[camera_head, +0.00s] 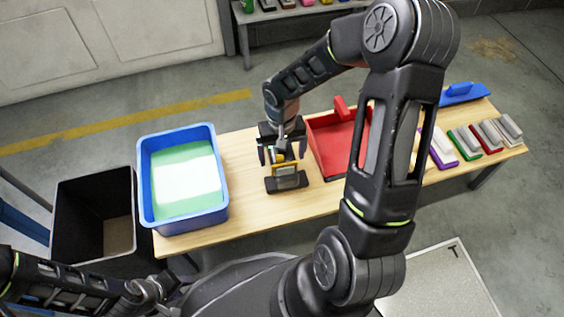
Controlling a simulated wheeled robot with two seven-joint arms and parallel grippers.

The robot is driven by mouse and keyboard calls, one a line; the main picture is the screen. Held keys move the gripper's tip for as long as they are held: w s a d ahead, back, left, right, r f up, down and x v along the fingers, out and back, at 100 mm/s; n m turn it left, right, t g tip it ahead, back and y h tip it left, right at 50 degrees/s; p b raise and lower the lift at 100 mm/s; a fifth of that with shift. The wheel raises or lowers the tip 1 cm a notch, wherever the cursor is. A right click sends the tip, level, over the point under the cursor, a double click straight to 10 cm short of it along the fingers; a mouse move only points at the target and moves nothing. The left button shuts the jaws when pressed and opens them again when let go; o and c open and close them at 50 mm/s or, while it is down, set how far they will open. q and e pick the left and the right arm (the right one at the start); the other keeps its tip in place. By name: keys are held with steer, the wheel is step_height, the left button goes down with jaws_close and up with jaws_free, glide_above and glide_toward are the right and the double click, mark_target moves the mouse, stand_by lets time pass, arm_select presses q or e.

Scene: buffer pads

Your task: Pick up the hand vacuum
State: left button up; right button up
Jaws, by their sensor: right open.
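A small black and grey device with a yellow handle, which I take to be the hand vacuum (287,181), stands on the wooden table (250,206) between the blue tub and the red dustpan. My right gripper (283,158) is over it, pointing down. Its fingers are apart, one on each side of the yellow handle. I cannot tell whether they touch it. The gripper hides the device's upper part. My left gripper (150,291) is low at the bottom left, away from the table top; its fingers are not clear.
A blue tub (147,212) with green and white contents stands on the left. A red dustpan (328,150) is right of the device, partly hidden by my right arm. Several brushes or pads (465,143) and a blue tool (463,93) lie at right. A black bin (93,212) stands left.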

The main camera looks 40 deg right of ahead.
steer(key=shift+c, duration=0.6)
jaws_close()
stand_by(0.8)
